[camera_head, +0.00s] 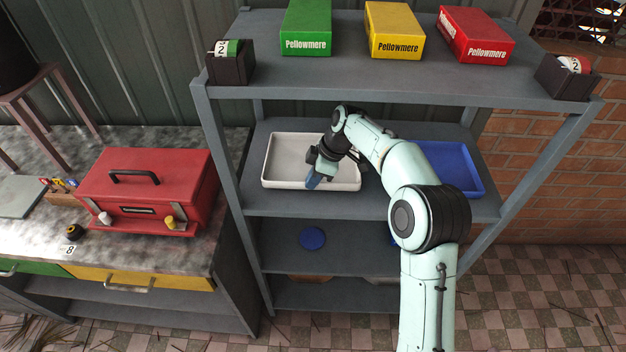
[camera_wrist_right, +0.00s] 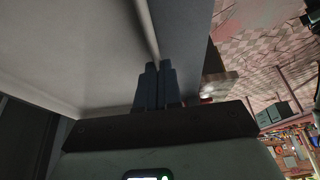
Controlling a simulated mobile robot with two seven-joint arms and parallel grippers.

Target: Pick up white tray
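The white tray (camera_head: 284,160) lies flat on the middle shelf of the grey rack, at the left side. My right arm reaches in over the shelf, and its right gripper (camera_head: 314,181) is at the tray's front wall. In the right wrist view, the white tray (camera_wrist_right: 75,50) fills the upper left. Its thin wall runs down between the dark fingers of my right gripper (camera_wrist_right: 158,70), which are close together on it. The arm hides part of the tray's right side in the head view. My left gripper is not in view.
A blue tray (camera_head: 462,168) stands right of the white one, partly behind my arm. The upper shelf (camera_head: 350,75) above holds green, yellow and red boxes. Rack posts (camera_head: 223,150) flank the shelf. A red toolbox (camera_head: 150,185) sits on the bench at left.

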